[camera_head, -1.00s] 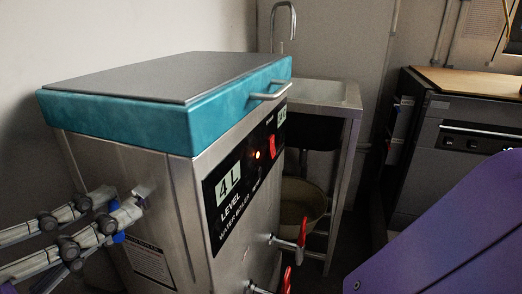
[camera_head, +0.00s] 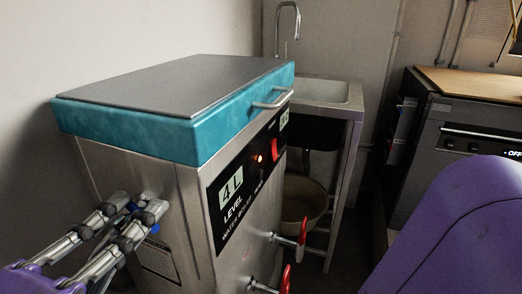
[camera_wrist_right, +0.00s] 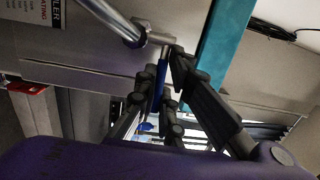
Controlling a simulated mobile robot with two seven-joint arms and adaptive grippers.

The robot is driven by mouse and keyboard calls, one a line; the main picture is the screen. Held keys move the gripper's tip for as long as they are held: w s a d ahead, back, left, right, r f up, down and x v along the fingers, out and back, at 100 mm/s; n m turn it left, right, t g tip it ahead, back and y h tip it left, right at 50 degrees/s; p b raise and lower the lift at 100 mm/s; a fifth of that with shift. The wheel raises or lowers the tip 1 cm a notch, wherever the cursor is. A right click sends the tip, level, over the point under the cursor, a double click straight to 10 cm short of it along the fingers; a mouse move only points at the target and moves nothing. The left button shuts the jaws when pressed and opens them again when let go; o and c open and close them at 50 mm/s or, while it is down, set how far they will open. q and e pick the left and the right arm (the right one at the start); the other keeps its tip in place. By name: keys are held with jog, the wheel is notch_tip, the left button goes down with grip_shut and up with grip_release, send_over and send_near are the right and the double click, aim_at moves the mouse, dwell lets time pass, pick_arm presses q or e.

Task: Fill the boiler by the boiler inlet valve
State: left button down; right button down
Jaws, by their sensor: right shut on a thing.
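The boiler is a steel box (camera_head: 190,220) with a teal-rimmed lid (camera_head: 130,130), shut. Its front panel (camera_head: 232,198) reads "4 L" beside "LEVEL", with an orange light lit. The inlet valve, with a blue handle (camera_wrist_right: 159,85), sits on a metal pipe at the boiler's left side. My right gripper (camera_head: 142,207) reaches in from the lower left and is shut on this handle; its fingers flank the handle in the right wrist view (camera_wrist_right: 160,78). In the head view the fingers hide most of the valve. My left gripper is not in view.
Two red-handled valves (camera_head: 303,232) stick out of the boiler's front. A sink (camera_head: 325,92) with a tall tap stands behind, with a round basin (camera_head: 303,200) below it. A dark appliance (camera_head: 450,140) stands at the right. A wall is close behind the boiler.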

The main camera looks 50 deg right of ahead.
jog(key=shift+s, duration=0.15)
jog(key=shift+s+d+r+n+t+y+p, duration=0.1)
jog(key=shift+d+r+n+t+y+p, duration=0.1)
jog(key=shift+n+t+y+p, duration=0.25)
jog(key=shift+d+r+n+t+y+p, duration=0.1)
jog(key=shift+d+n+t+y+p, duration=0.15)
jog(key=shift+t, duration=0.4)
jog(key=shift+d+n+t+y+p, duration=0.15)
jog(key=shift+n+t+y+p, duration=0.2)
jog(key=shift+t, duration=0.25)
jog(key=shift+d+f+n+t+y+p, duration=0.15)
jog(key=shift+n+t+y+p, duration=0.2)
jog(key=shift+n+t, duration=0.15)
jog(key=c, duration=1.8)
grip_release()
jog(key=shift+f, duration=0.1)
